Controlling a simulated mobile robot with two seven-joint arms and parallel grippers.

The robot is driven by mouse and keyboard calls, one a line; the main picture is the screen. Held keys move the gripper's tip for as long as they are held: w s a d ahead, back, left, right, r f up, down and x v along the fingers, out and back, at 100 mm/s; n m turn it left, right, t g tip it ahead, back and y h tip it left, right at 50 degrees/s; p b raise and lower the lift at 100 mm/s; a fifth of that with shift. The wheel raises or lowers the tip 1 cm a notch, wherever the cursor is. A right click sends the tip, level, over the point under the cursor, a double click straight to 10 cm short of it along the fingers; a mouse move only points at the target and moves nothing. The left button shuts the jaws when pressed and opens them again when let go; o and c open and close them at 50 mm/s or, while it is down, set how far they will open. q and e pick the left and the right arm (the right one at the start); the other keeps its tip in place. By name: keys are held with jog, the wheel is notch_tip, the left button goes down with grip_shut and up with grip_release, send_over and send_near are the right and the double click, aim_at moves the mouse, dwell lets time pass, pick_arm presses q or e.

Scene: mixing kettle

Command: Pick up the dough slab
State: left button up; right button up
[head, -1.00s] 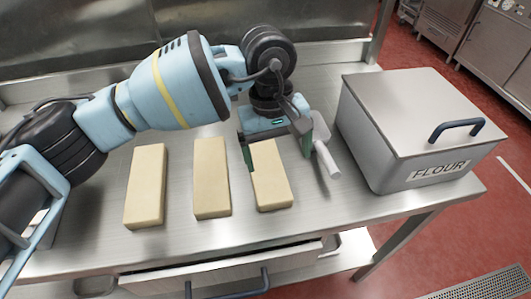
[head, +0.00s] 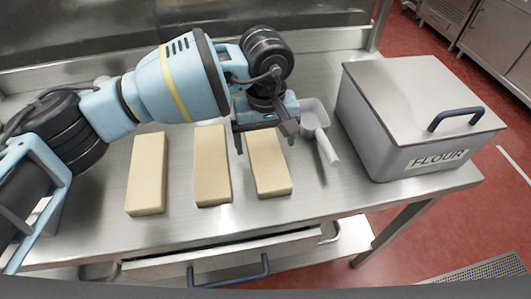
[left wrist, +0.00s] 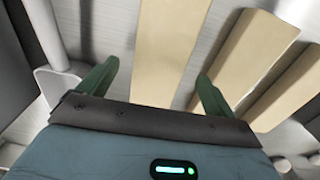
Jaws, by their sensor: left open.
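Three pale, oblong dough slabs lie side by side on the steel table: the left slab (head: 147,175), the middle slab (head: 212,170) and the right slab (head: 270,170). My left gripper (head: 265,146) is open and empty at the far end of the right slab, with one finger to each side of it in the picture. In the left wrist view, that slab (left wrist: 168,45) shows between the two green fingertips, with gaps on both sides. The gripper body hides the slab's far end. My right gripper is not in view.
A white scoop (head: 326,147) lies just right of the right slab, close to my left gripper. A metal flour bin (head: 375,135) with a lid and dark handle stands at the table's right. The table front (head: 180,232) is clear, above a drawer with a dark handle (head: 228,274).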

aim_at(266, 155)
pick_arm(q)
jog(key=shift+w+f, duration=0.1)
jog(key=shift+f, duration=1.4)
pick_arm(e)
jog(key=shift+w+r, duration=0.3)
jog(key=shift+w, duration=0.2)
pick_arm(q)
jog(key=c, duration=0.9)
jog(key=shift+r, duration=0.1)
jog(key=c, duration=0.5)
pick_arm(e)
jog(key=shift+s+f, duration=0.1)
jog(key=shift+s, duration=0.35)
